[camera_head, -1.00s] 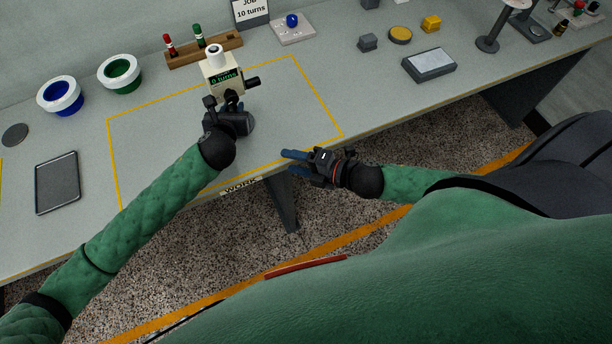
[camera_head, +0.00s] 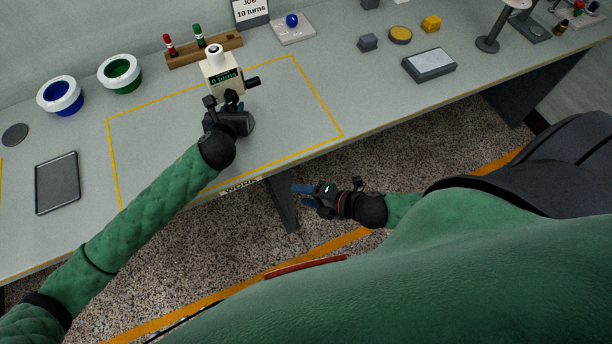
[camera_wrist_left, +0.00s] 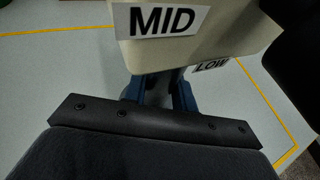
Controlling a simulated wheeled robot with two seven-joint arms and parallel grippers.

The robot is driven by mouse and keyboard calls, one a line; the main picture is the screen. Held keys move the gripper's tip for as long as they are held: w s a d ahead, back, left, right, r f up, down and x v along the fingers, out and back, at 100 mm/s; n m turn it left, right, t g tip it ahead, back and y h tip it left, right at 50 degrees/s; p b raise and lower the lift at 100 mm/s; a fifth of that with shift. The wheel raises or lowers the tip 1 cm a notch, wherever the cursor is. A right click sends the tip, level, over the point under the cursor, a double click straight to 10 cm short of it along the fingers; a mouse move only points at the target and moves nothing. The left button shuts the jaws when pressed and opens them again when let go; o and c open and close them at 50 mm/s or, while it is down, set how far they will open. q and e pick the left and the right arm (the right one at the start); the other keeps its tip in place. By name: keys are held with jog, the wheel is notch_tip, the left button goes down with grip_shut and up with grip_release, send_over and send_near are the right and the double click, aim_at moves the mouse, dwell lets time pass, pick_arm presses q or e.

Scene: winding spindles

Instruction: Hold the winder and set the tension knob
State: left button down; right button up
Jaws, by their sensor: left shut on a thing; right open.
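The winder (camera_head: 222,74) is a cream box with a white top, a black knob on its right side and a display reading "0 turns". It stands near the back of the yellow-outlined work area. My left gripper (camera_head: 231,102) is shut on the winder's lower part, which its hand partly hides. In the left wrist view the winder (camera_wrist_left: 190,50) shows "MID" and "LOW" labels above the blue fingers (camera_wrist_left: 160,95). My right gripper (camera_head: 303,195) is open and empty, off the table's front edge and apart from the winder.
A wooden rack (camera_head: 205,50) with red and green spindles stands behind the winder. Blue (camera_head: 60,95) and green (camera_head: 120,74) bowls are at left, beside a dark tray (camera_head: 57,183). A grey scale-like box (camera_head: 429,64) lies at right. The work area's right part is clear.

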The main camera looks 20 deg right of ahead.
pick_arm(q)
jog(key=c, duration=1.1)
grip_release()
jog(key=shift+o, duration=0.2)
